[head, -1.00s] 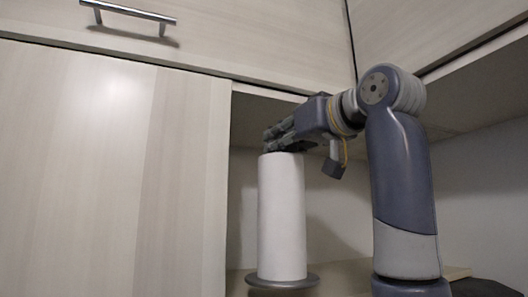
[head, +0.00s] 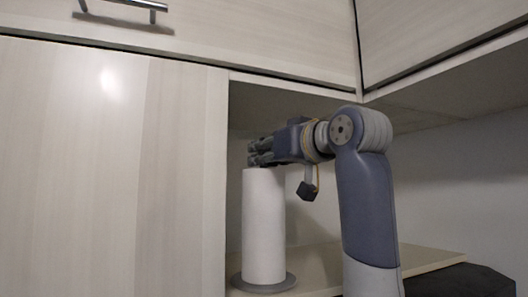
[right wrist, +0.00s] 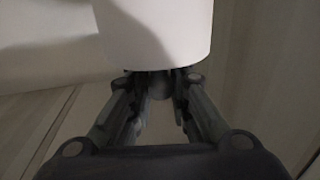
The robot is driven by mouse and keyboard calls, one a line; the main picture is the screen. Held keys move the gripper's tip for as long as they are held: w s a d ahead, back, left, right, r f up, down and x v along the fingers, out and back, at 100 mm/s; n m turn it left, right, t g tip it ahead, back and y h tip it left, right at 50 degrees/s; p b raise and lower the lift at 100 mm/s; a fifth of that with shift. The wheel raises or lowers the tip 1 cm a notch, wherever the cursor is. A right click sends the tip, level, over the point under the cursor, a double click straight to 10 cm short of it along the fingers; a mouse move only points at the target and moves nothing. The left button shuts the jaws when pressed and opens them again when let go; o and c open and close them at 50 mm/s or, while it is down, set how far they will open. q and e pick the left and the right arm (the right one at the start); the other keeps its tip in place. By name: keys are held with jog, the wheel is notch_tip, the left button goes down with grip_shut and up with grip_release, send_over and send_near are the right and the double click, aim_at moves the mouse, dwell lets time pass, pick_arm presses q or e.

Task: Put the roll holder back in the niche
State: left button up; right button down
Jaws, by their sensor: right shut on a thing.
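The roll holder is a white paper roll (head: 263,228) on a round grey base (head: 264,283). It stands upright in the opening of the niche, beside the pale door panel on the left. I cannot tell whether its base touches the niche floor (head: 335,262). My right gripper (head: 260,153) reaches in from the right and is shut on the top of the holder. In the right wrist view the roll (right wrist: 155,30) fills the top, and the fingers (right wrist: 160,84) close around the holder's dark top end. My left gripper is not in view.
The large door panel (head: 100,170) borders the niche on the left. Upper cabinets, one with a metal handle (head: 138,5), overhang it. The niche floor is clear to the right of the roll. A dark object (head: 460,280) lies at the lower right.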

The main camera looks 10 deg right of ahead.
jog(key=shift+s, duration=0.15)
jog(key=c, duration=1.5)
grip_release()
jog(key=shift+f, duration=0.1)
jog(key=b+v, duration=0.6)
jog(key=v, duration=0.6)
